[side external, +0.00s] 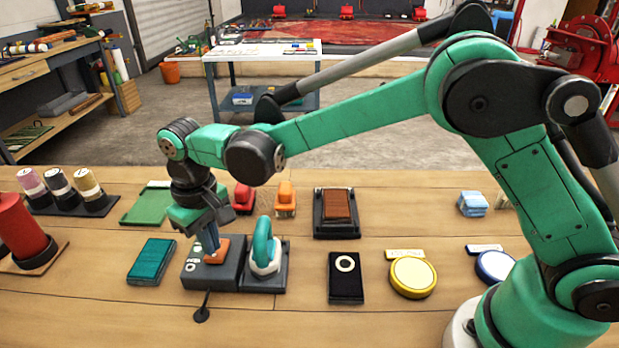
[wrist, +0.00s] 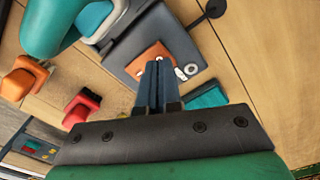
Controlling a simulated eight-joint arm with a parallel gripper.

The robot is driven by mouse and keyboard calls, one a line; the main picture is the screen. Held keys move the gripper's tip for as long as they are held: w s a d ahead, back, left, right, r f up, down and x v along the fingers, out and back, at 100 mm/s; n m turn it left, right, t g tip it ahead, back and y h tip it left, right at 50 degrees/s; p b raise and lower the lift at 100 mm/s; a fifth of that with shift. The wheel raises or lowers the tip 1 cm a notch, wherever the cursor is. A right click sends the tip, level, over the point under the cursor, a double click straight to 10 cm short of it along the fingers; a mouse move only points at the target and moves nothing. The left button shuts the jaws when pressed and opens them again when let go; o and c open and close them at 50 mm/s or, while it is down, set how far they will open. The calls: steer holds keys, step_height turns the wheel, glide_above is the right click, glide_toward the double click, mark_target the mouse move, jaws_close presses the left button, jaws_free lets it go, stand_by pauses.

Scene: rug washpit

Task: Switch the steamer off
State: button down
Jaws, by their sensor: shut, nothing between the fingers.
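The steamer's dark grey base (side external: 203,280) stands at the left front of the wooden table; it also shows in the wrist view (wrist: 170,30). A teal, white-soled hand piece (side external: 263,245) rests upright on its right part and shows at the wrist view's upper left (wrist: 52,25). An orange switch piece (side external: 221,251) is on the base's left part, beside small white round marks (wrist: 190,69). My gripper (side external: 212,253) points down, shut and empty, with its tips at the orange piece (wrist: 147,55), partly covering it. I cannot tell whether they touch or which way the switch is set.
A teal block (side external: 151,262) lies left of the base. Red (side external: 243,199) and orange (side external: 285,199) small items stand behind it. A black plate with a white ring (side external: 345,285) and a yellow round tin (side external: 412,277) lie to the right. The front table strip is mostly clear.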

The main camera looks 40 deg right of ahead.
steer(key=shift+f, duration=0.7)
steer(key=shift+r, duration=3.55)
